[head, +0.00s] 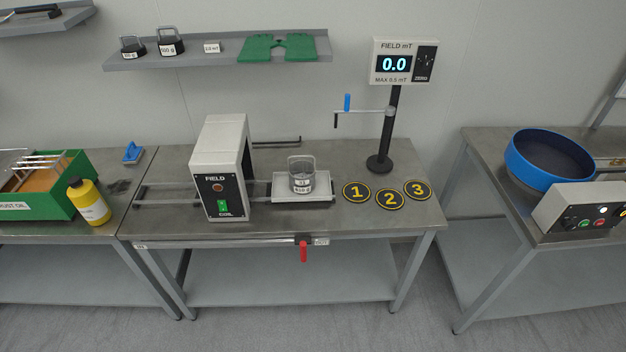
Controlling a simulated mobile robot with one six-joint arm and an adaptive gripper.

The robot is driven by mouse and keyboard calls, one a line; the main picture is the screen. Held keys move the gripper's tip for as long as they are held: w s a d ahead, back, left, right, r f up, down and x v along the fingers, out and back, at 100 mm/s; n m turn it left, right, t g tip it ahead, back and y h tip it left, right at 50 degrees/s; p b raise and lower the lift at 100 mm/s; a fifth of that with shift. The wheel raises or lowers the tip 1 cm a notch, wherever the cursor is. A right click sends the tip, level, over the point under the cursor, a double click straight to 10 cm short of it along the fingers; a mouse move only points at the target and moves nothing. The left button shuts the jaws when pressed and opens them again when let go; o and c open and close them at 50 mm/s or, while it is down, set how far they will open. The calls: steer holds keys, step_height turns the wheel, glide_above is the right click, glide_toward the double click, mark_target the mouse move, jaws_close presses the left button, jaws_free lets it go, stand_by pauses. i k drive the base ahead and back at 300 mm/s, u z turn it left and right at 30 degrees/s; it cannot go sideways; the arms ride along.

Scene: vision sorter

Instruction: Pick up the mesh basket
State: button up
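I cannot make out a mesh basket for certain. A green box (64,198) on the left bench, with "UST OIL" readable on its label, has pale metal bars (40,165) across its top; whether they belong to a basket is unclear. A small grey cylinder with a wire handle (300,180) stands upright in a pale tray (322,196) on the middle bench; its side carries a label, and I cannot tell if it is mesh. My gripper is not in view.
A white coil unit (222,165) stands over rails left of the tray. Numbered discs (390,199) and a field meter on a post (404,62) are to the right. A yellow bottle (90,203) is beside the green box. A blue round pan (549,160) sits on the right bench.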

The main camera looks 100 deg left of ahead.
mark_target(301, 173)
steer(key=i, duration=0.55)
steer(key=u, duration=0.2)
steer(key=k, duration=0.15)
steer(key=u, duration=2.5)
steer(key=i, duration=0.75)
steer(key=u, duration=0.1)
